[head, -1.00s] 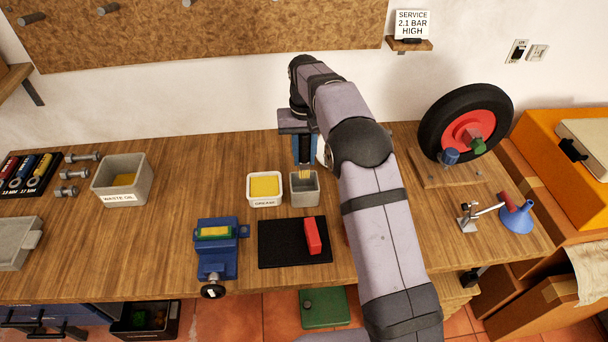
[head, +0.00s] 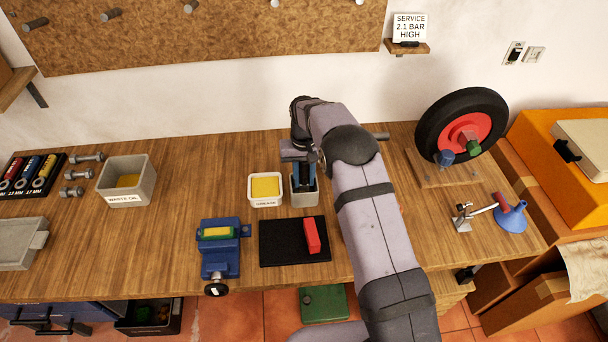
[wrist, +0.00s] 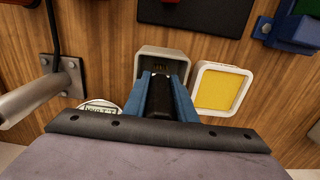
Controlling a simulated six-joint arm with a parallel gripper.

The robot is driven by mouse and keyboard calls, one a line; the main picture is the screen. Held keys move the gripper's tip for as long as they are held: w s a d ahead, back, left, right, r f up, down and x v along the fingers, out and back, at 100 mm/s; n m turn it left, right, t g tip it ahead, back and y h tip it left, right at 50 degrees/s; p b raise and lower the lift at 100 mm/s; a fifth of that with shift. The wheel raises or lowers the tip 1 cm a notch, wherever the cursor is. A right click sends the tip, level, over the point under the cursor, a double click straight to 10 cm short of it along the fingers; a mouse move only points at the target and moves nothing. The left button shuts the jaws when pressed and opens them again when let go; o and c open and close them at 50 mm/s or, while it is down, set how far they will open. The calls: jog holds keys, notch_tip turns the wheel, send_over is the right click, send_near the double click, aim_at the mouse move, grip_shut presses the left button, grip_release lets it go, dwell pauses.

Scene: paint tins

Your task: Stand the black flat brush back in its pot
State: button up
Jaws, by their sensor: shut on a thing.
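The grey square pot (head: 304,201) stands on the bench to the right of the grease tub; it also shows in the wrist view (wrist: 163,52). My gripper (head: 306,184) points down at the pot's mouth, its blue fingers low over or just inside the rim. In the wrist view, my gripper (wrist: 160,80) is shut on the black brush (wrist: 159,100), which shows between the fingers. The brush's lower end is hidden in the pot's dark inside, so I cannot tell whether it touches the bottom.
The white grease tub (head: 265,203) stands close to the pot's left. A black mat (head: 280,252) with a red block (head: 312,236) lies in front, beside a blue vise (head: 219,258). A round white labelled thing (wrist: 100,107) is near the pot in the wrist view.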

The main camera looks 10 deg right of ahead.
aim_at(305, 165)
jog(key=shift+f, duration=0.3)
jog(key=o, duration=1)
jog(key=shift+o, duration=0.2)
jog(key=shift+r, duration=0.1)
notch_tip(305, 165, up, 6)
jog(key=b, duration=0.3)
jog(key=shift+d+b, duration=0.15)
jog(key=shift+b, duration=0.25)
jog(key=shift+r, duration=0.65)
